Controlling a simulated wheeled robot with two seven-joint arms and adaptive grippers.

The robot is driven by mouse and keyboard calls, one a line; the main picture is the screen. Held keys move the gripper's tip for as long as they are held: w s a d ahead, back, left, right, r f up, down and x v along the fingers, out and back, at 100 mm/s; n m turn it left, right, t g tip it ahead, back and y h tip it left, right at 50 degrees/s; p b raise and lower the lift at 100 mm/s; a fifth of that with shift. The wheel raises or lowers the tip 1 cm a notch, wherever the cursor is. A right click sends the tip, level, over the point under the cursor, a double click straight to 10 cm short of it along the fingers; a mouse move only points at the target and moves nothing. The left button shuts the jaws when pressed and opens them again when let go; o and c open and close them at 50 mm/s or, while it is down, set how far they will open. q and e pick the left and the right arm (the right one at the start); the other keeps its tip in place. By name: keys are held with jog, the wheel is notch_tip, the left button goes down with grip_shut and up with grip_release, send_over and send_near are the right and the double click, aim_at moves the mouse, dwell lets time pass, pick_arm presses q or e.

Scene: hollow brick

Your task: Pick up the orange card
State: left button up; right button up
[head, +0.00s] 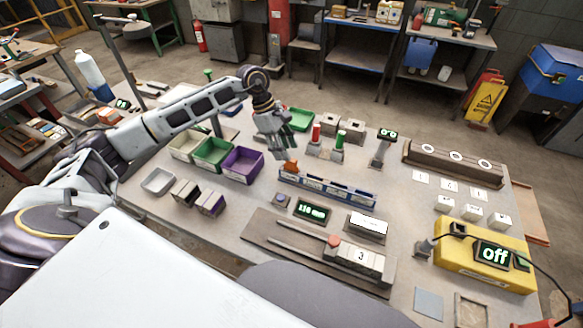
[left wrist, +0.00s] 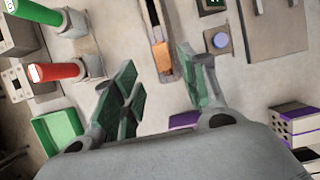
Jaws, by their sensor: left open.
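The orange card (head: 290,167) stands at the left end of a long blue-edged rack (head: 330,193) on the table. It also shows in the left wrist view (left wrist: 162,55), at the near end of the rack's slot. My left gripper (head: 283,148) is above and just behind the card, pointing down. My right gripper is not in view.
Green (head: 212,154) and purple (head: 243,163) bins stand left of the rack. Red (head: 316,137) and green (head: 340,140) handled posts stand behind it. A small display (head: 311,211) and a blue button (head: 282,200) lie in front. A yellow box (head: 480,262) is at the right.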

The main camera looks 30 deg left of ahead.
aim_at(291, 161)
pick_arm(q)
jog(key=shift+s+d+f, duration=0.15)
jog(key=shift+d+f, duration=0.3)
jog(key=shift+f, duration=0.1)
jog(key=p+x, duration=0.1)
jog(key=x, duration=0.1)
jog(key=shift+s+d+f, duration=0.1)
jog(key=shift+d+f, duration=0.2)
jog(key=shift+d, duration=0.05)
jog(key=shift+d+f, duration=0.15)
jog(key=shift+f, duration=0.35)
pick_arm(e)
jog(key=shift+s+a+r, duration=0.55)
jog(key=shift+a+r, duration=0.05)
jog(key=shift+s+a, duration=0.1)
pick_arm(q)
jog(key=shift+c, duration=0.4)
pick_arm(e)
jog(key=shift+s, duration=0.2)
pick_arm(q)
grip_shut()
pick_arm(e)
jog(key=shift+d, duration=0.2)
